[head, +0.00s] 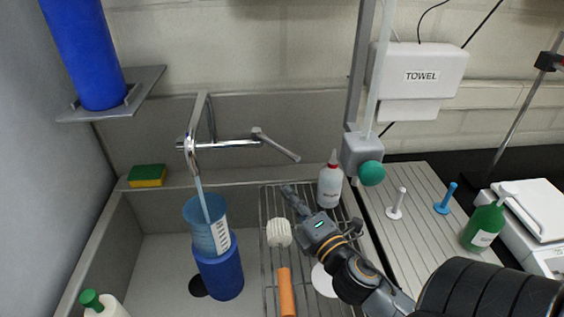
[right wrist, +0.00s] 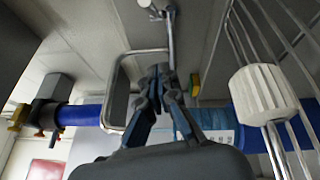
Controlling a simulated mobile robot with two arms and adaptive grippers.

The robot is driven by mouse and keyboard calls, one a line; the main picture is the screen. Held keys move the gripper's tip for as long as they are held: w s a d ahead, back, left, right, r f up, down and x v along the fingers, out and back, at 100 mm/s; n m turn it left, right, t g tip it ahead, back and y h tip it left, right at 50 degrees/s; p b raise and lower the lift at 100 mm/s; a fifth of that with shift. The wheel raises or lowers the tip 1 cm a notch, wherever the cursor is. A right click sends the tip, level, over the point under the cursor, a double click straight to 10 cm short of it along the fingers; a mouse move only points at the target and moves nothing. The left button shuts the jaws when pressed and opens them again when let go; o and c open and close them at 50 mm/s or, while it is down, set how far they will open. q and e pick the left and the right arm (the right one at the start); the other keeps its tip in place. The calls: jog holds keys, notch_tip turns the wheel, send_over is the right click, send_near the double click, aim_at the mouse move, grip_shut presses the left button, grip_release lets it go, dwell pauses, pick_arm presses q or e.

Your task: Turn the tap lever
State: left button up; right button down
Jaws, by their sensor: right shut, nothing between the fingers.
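The chrome tap (head: 215,143) stands at the back of the sink. Its lever (head: 277,147) slopes down to the right from the tap's right end. A thin stream of water (head: 202,195) runs from the spout into a blue beaker (head: 208,237). My right gripper (head: 287,190) is shut and empty, just in front of and below the lever's free end in the head view; they look apart. In the right wrist view the shut fingertips (right wrist: 161,72) point toward chrome tap parts (right wrist: 168,25). My left gripper is not in view.
The beaker stands on a blue cylinder (head: 222,277) in the sink. A wire rack holds a white brush head (head: 279,233) and a white bottle (head: 330,186). A yellow-green sponge (head: 147,176) lies on the back ledge. A grey post with a green knob (head: 371,173) rises right of the lever.

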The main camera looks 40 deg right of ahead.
jog(key=p, duration=0.4)
send_near(276, 146)
jog(key=w+a, duration=0.4)
jog(key=w, duration=0.1)
jog(key=d, duration=0.3)
jog(key=shift+d+f+p, duration=0.3)
jog(key=shift+d+p, duration=0.05)
jog(key=shift+p, duration=0.05)
jog(key=shift+d, duration=0.8)
